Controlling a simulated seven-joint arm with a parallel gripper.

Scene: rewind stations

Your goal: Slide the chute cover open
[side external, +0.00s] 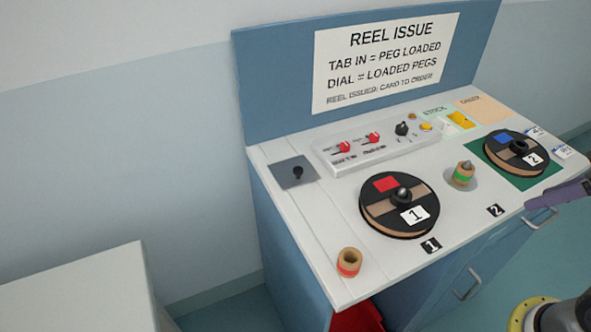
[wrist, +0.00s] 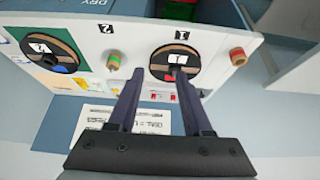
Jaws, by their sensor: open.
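A dark grey square plate with a black knob (side external: 293,172) lies at the left end of the white counter; it looks like the chute cover, though no label names it. It lies flat, and no opening shows around it. In the wrist view a small grey patch near the counter edge may be the same plate, but it is too small to be sure. My gripper (wrist: 159,73) is open and empty, its two purple fingers apart above the counter. In the side view only a purple part of it shows at the right edge, far from the plate.
Reel 1 (side external: 376,212) and reel 2 (side external: 500,160) sit on the counter. A red-banded spool (side external: 349,262) stands at the front left, a green-banded one (side external: 463,173) between the reels. A switch panel (side external: 330,160) lies right of the plate. A sign board (side external: 275,60) rises behind.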

